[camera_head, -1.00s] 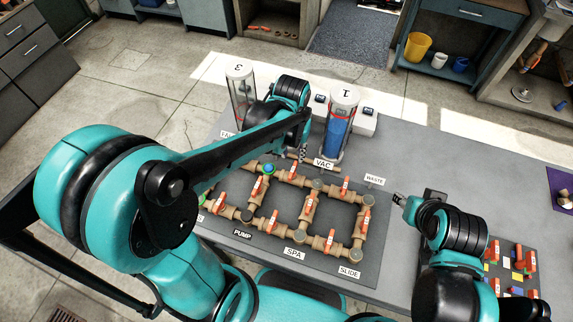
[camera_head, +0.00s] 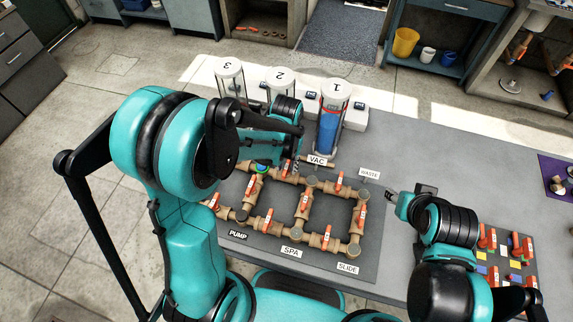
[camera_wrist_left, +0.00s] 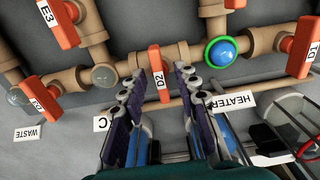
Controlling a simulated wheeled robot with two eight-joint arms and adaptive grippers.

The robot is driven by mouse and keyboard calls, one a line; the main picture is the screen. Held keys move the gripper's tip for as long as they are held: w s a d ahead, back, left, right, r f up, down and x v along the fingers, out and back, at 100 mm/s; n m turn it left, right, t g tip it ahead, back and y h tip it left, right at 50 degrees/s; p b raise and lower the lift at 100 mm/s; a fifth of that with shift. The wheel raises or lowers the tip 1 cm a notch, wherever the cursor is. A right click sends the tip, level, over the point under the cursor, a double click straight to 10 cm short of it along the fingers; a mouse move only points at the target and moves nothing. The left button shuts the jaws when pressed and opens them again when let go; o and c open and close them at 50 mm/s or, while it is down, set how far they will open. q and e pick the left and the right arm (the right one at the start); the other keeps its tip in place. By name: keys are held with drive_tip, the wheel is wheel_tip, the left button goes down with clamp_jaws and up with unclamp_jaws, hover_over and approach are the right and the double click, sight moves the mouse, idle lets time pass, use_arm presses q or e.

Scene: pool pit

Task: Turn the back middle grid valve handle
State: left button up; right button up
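The back middle grid valve handle, an orange lever tagged D2 (camera_wrist_left: 154,85), shows upright in the left wrist view on the tan pipe run. It also shows in the head view (camera_head: 285,169), partly beside my left gripper (camera_head: 297,166). In the left wrist view my left gripper (camera_wrist_left: 160,83) is open, one finger on each side of the handle's lower part. A gap shows on both sides, and the depth between fingertips and handle is hard to judge. My right gripper (camera_head: 392,196) is off to the right of the grid, and its finger gap is unclear.
A blue round cap in a green ring (camera_wrist_left: 221,51) is right of D2. Handles D3 (camera_wrist_left: 43,96) and D1 (camera_wrist_left: 302,48) flank it. Canister 1 (camera_head: 331,117) and canister 2 (camera_head: 281,79) stand behind the grid. A HEATER label (camera_wrist_left: 236,102) is near the right finger.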

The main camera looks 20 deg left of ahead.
use_arm(q)
clamp_jaws()
drive_tip(key=n, duration=0.3)
drive_tip(key=shift+b, duration=0.4)
drive_tip(key=n, duration=0.3)
drive_tip(key=shift+n+b, duration=0.3)
drive_tip(key=shift+b, duration=0.05)
drive_tip(key=n, duration=0.5)
drive_tip(key=shift+b, duration=0.4)
drive_tip(key=n, duration=0.6)
drive_tip(key=shift+b, duration=0.3)
drive_tip(key=shift+n, duration=0.3)
